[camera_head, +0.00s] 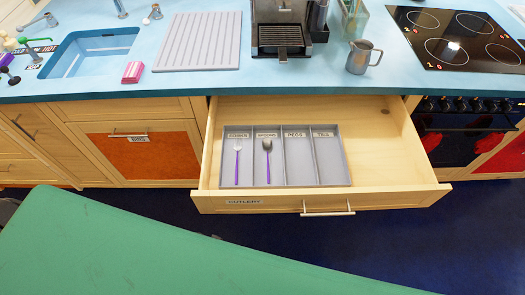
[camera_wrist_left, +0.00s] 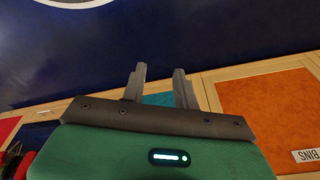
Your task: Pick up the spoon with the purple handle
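The spoon with the purple handle (camera_head: 268,165) lies in the spoons compartment of a grey cutlery tray (camera_head: 342,181), bowl toward the back. The tray sits in an open wooden drawer (camera_head: 400,175). A purple-handled fork (camera_head: 237,165) lies in the compartment to its left. My left gripper (camera_wrist_left: 159,82) shows in the left wrist view, its two fingers apart with nothing between them. It is away from the drawer, with dark blue floor and cabinet fronts beyond it. My right gripper is in neither view.
The drawer is pulled out over the dark blue floor (camera_head: 350,245). The blue counter (camera_head: 210,85) above holds a coffee machine (camera_head: 282,28), a metal jug (camera_head: 360,58), a ridged drainer (camera_head: 200,42) and a pink sponge (camera_head: 133,72). A hob (camera_head: 460,40) is at right.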

